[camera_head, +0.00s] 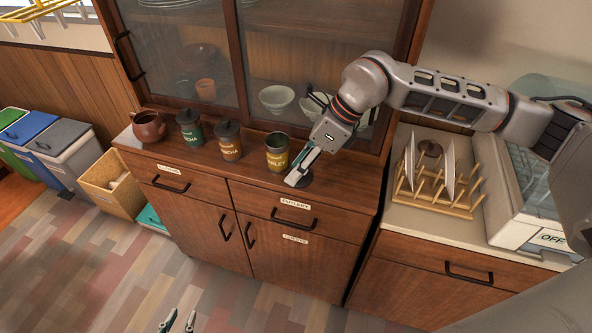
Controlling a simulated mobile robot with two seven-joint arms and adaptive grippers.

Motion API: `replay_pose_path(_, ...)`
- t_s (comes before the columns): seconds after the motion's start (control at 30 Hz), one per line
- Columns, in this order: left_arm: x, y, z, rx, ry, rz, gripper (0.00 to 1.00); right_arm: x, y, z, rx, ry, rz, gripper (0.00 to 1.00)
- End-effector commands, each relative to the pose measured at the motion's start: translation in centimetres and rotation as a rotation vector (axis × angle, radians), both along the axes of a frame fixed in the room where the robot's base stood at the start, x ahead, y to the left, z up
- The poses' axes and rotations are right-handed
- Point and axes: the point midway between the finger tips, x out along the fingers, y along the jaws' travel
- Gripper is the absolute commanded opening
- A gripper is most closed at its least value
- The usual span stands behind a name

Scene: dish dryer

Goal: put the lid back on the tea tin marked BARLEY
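The yellow tea tin (277,156) stands upright and without a lid on the wooden cabinet top; its label looks like BARLEY but is small. A dark round lid (306,181) lies on the cabinet top to the right of this tin, partly hidden by my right gripper. My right gripper (297,176) points down at the lid, its fingertips beside or over it; whether they grip it is not clear. My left gripper (179,322) is low at the bottom edge, over the floor, its fingertips apart and empty.
A green tin (190,132) and an orange-brown tin (229,145), both with dark lids, stand left of the yellow tin, beyond them a brown teapot (148,127). Glass-doored shelves rise behind. A wooden dish rack (457,209) is on the right counter.

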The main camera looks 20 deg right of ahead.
Motion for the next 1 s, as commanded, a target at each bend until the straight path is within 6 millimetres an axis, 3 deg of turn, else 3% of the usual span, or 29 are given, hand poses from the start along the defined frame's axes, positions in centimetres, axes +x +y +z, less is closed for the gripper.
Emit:
replay_pose_path(0.03, 0.0, 0.0, -0.1, -0.001, -0.001, -0.001, 0.25, 1.0, -1.8, 0.4, -0.056, -0.031, -0.012, 0.34)
replay_pose_path(0.1, 0.0, -0.1, 0.0, -0.001, -0.003, -0.001, 0.25, 1.9, -3.6, 0.7, -0.112, -0.058, -0.025, 0.34)
replay_pose_path(0.23, 0.1, -0.1, 0.1, -0.002, -0.005, -0.002, 0.25, 2.6, -5.2, 1.0, -0.161, -0.079, -0.039, 0.34)
replay_pose_path(0.57, 0.0, -0.1, 0.0, -0.002, -0.004, -0.003, 0.25, 2.7, -5.3, 1.0, -0.165, -0.081, -0.041, 0.34)
replay_pose_path(0.83, -0.3, -0.1, -2.1, 0.000, 0.008, -0.003, 0.25, 3.1, -4.5, -1.4, -0.164, -0.080, -0.039, 0.34)
replay_pose_path(1.0, -0.6, -0.1, -2.5, 0.002, 0.016, -0.003, 0.25, 3.2, -4.4, -1.4, -0.163, -0.081, -0.040, 0.34)
